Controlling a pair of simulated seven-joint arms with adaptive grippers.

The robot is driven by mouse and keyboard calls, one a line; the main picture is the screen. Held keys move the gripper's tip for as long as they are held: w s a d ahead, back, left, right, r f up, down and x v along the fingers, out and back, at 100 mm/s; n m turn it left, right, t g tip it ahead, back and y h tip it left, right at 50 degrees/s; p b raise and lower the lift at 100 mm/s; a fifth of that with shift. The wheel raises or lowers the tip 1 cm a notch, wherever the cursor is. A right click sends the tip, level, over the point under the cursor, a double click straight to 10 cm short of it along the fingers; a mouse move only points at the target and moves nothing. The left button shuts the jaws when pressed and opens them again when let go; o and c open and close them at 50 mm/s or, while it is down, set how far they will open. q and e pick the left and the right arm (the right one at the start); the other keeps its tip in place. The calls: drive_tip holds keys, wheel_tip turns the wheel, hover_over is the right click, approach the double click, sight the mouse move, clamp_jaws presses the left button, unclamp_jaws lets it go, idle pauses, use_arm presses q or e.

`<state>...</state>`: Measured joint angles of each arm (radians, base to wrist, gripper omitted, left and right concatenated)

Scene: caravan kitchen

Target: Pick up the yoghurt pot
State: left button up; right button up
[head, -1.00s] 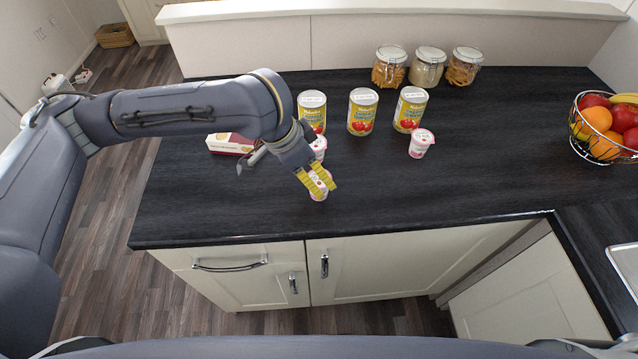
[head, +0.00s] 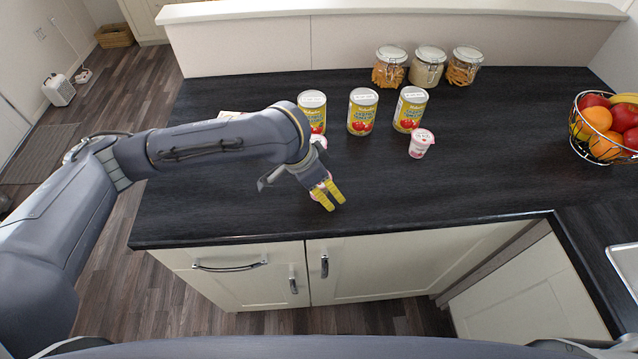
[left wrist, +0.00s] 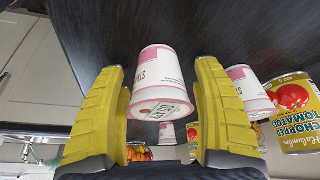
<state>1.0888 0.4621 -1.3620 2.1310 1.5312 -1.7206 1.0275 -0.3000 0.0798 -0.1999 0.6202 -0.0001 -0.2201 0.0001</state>
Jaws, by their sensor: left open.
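A white and pink yoghurt pot (left wrist: 158,75) stands between the two yellow fingers of my left gripper (left wrist: 164,110) in the left wrist view. Dark gaps show on both sides of it, so the fingers look open and apart from it. In the head view my left gripper (head: 329,198) is low over the counter's front part and hides most of that pot. A second pot (head: 319,141) stands just behind, partly hidden by my arm; a pot also shows to the right in the left wrist view (left wrist: 248,92). A third pot (head: 421,144) stands further right. My right gripper is not in view.
Three tomato cans (head: 362,112) stand in a row behind the pots. Three glass jars (head: 428,68) stand at the back. A wire fruit basket (head: 604,130) is at the right. The counter (head: 440,190) is clear at front right. My arm mostly hides a box at the left.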

use_arm(q)
drive_tip(key=shift+f, duration=0.1)
drive_tip(key=shift+c, duration=0.4)
drive_tip(key=c, duration=1.3)
